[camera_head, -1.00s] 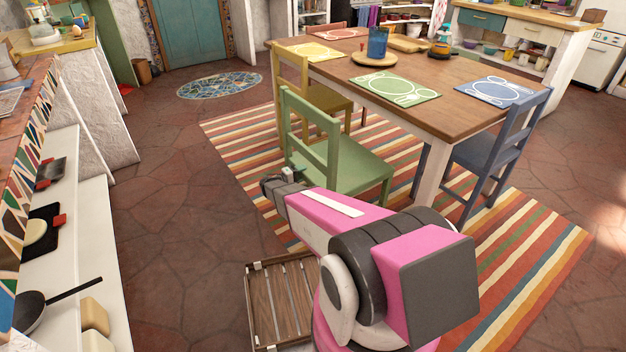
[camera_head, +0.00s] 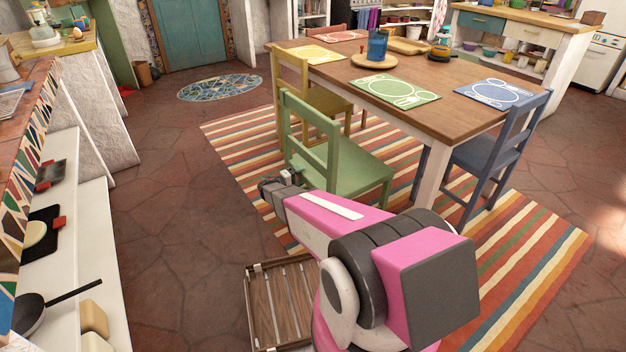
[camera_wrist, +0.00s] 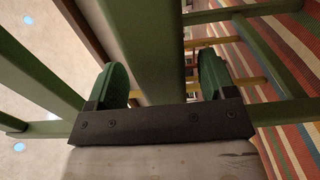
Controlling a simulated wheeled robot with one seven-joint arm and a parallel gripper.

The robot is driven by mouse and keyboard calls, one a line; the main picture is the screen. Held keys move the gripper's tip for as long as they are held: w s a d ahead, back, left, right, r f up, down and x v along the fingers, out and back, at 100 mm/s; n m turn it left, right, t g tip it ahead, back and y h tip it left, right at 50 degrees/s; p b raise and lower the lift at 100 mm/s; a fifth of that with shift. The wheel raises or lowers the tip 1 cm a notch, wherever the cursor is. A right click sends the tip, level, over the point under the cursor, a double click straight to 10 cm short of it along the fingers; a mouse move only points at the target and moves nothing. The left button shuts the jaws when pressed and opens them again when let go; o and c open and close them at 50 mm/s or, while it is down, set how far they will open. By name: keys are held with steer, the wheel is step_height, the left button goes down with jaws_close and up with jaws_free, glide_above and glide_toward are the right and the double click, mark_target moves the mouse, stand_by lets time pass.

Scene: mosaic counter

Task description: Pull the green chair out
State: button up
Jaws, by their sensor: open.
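The green chair (camera_head: 350,172) stands upright at the near left side of the wooden table (camera_head: 425,88), its back facing left and its seat towards the table. My gripper (camera_head: 287,180) is at the near edge of the chair's back, low, about seat height. In the wrist view my gripper (camera_wrist: 163,75) is open, with its two green finger pads on either side of a green upright bar of the chair (camera_wrist: 152,45). Gaps show between the bar and the pads. Whether either pad touches it is not clear.
A striped rug (camera_head: 235,135) lies under the table and chairs. A yellow chair (camera_head: 292,85) stands behind the green one and a blue chair (camera_head: 495,150) to the right. A slatted wooden crate (camera_head: 282,300) is on the floor below my arm. Stone floor to the left is clear.

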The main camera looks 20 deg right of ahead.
steer(key=v, duration=1.1)
steer(key=s+d+r+m+g+y, duration=0.1)
steer(key=s+d+r+g+y, duration=0.25)
steer(key=s, duration=0.45)
steer(key=s+d+r+m+g+y, duration=0.1)
steer(key=s+d+r+g+y, duration=0.2)
steer(key=s+d+y, duration=0.3)
steer(key=s+a+r+m+t+y, duration=0.1)
steer(key=s+a+r+y, duration=0.3)
steer(key=s+r+y, duration=0.3)
steer(key=s+r, duration=0.1)
steer(key=s, duration=0.3)
steer(key=shift+a+m+y, duration=0.2)
steer(key=shift+m+y, duration=0.1)
steer(key=shift+y, duration=0.05)
steer(key=shift+r, duration=0.1)
